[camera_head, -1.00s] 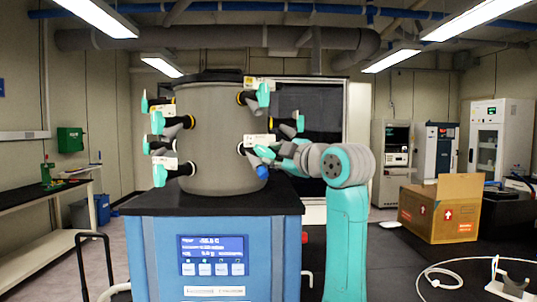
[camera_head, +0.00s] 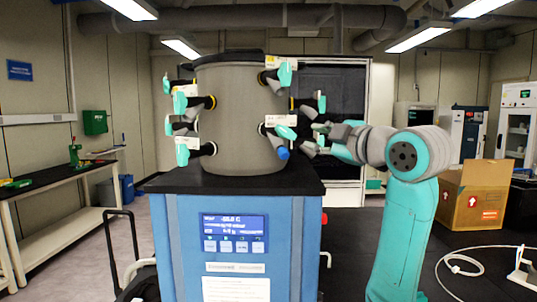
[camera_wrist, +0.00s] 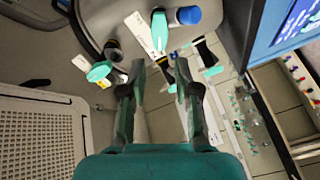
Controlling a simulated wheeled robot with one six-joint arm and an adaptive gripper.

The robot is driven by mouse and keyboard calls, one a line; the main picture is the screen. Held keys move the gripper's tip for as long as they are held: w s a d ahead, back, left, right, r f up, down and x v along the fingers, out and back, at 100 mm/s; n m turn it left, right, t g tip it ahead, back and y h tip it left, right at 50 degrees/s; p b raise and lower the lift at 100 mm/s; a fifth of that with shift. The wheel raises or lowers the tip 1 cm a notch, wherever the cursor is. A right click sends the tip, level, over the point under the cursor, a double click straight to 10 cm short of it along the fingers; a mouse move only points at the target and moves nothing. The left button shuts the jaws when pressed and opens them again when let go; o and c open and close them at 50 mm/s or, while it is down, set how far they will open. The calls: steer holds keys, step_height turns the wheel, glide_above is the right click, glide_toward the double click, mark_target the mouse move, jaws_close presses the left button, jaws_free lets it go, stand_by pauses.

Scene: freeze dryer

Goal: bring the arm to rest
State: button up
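My arm reaches in from the right in the head view, beside the grey drum (camera_head: 240,125) of the freeze dryer. My gripper (camera_head: 314,138) is just right of the drum's lower front valve, which has a teal handle (camera_head: 286,132) and a blue end (camera_head: 283,153). In the wrist view my gripper (camera_wrist: 160,75) has its two fingers apart with nothing between them. The blue end (camera_wrist: 188,15) and the teal handle (camera_wrist: 159,30) are beyond the fingertips, apart from them. My gripper's fingers are small and partly hard to make out in the head view.
Several more valves with teal handles ring the drum. The blue dryer body (camera_head: 180,240) with its lit display (camera_head: 234,233) stands below. A cardboard box (camera_head: 474,195) and a white cable (camera_head: 462,262) lie on the dark bench at right. A side bench (camera_head: 60,180) is at left.

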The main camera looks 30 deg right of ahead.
steer(key=w+a+f+m, duration=0.2)
steer(key=f, duration=1)
steer(key=w+a+f+m, duration=0.2)
steer(key=w+f+m, duration=0.1)
steer(key=f, duration=0.9)
steer(key=s+a+f+m+g, duration=0.15)
steer(key=s+a+f, duration=0.25)
steer(key=f, duration=0.7)
steer(key=s+a+f+m, duration=0.3)
steer(key=s+a+f, duration=0.1)
steer(key=f, duration=0.7)
steer(key=s+a+f+m, duration=0.1)
steer(key=s+a+f, duration=0.4)
steer(key=s, duration=0.4)
steer(key=s+a+f+m, duration=0.1)
steer(key=s+a+f, duration=0.1)
steer(key=s+f, duration=0.6)
steer(key=s+a+g, duration=0.1)
steer(key=s+a, duration=0.1)
steer(key=s, duration=0.9)
steer(key=s+a+r+y, duration=0.1)
steer(key=s+a, duration=0.2)
steer(key=s, duration=0.9)
steer(key=shift+r+g, duration=0.15)
steer(key=shift+g, duration=0.2)
